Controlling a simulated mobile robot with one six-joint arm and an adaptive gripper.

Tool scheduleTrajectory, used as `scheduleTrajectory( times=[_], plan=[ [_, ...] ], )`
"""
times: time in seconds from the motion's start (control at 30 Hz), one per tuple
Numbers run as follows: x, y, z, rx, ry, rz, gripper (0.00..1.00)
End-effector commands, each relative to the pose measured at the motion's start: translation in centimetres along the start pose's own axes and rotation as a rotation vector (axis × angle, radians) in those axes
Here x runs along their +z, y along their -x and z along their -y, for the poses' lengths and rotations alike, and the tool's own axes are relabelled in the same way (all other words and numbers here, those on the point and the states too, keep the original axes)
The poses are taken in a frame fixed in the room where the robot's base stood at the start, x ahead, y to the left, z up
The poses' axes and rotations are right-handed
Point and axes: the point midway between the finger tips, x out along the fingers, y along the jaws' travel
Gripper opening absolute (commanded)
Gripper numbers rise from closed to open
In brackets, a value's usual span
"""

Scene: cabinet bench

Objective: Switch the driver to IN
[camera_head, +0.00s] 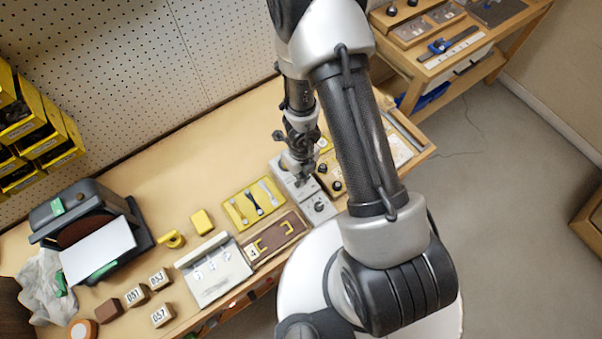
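A light grey box (309,196) stands near the bench's front edge, with a dark round knob (319,207) on its near end. It may be the driver; its labels are too small to read, so I cannot tell which way it is set. My gripper (301,181) points down over the middle of this box, beyond the knob in the picture. Its fingertips are small and dark here, and I cannot tell whether they touch the box or are open. My arm hides part of the bench to the right.
A yellow tray with small tools (233,213) and a brown board with yellow brackets (292,223) lie left of the box. Black knobs (337,186) stand close on its right. Numbered blocks (137,296) and a black machine (77,205) are farther left. Bare bench lies behind the tray.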

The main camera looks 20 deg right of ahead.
Motion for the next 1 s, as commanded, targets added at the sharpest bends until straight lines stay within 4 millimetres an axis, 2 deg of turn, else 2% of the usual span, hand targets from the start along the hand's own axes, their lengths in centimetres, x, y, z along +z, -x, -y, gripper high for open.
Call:
scheduleTrajectory(
  times=[0.03,0.1,0.4,0.87,1.0],
  plan=[
    [0.0,-1.4,0.0,0.000,0.000,0.000,0.00],
    [0.0,-2.4,0.0,0.000,0.000,0.000,0.00],
    [0.0,-5.7,0.0,0.000,0.001,0.000,0.00],
    [0.0,-6.0,0.0,-0.001,0.001,0.000,0.00],
    [0.1,-6.6,-0.2,-0.030,0.004,0.001,0.00]
  ],
)
